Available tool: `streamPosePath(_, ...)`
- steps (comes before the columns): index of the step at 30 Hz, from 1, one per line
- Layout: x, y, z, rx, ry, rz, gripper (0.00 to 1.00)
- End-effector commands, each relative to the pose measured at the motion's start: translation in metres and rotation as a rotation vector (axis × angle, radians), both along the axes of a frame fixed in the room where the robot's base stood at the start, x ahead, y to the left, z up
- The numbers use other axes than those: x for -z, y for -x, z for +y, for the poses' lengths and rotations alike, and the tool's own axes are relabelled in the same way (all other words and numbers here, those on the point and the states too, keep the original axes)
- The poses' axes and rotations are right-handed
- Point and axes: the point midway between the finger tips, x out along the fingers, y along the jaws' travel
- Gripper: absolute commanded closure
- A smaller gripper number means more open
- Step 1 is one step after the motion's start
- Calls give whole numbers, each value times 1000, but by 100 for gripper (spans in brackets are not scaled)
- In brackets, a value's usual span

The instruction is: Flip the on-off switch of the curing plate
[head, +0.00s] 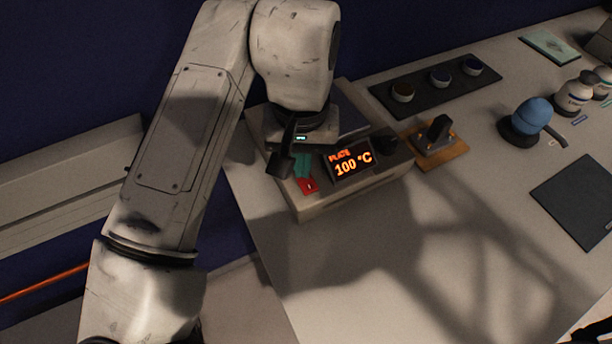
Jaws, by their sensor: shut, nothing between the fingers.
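The curing plate (376,183) is a pale box on the bench with a lit display (349,162) reading "PLATE 100 °C". A black knob (385,143) sits right of the display. The red on-off switch (308,186) is at the left end of the front panel; I cannot tell which way it is tipped. My gripper (303,170) is shut and empty, pointing down just above the switch, with teal fingertips close to it. I cannot tell whether they touch it. My arm hides much of the plate's top.
The bench front is clear.

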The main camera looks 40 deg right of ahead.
Motion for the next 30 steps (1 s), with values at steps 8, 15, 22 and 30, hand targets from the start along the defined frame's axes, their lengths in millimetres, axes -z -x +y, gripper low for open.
streamPosePath(8,4,0,0,0,0,0,100)
streamPosePath(15,1,0,0,0,-1,1,100)
streamPosePath(22,-16,0,0,0,1,1,100)
streamPosePath(30,-35,0,0,1,1,1,100)
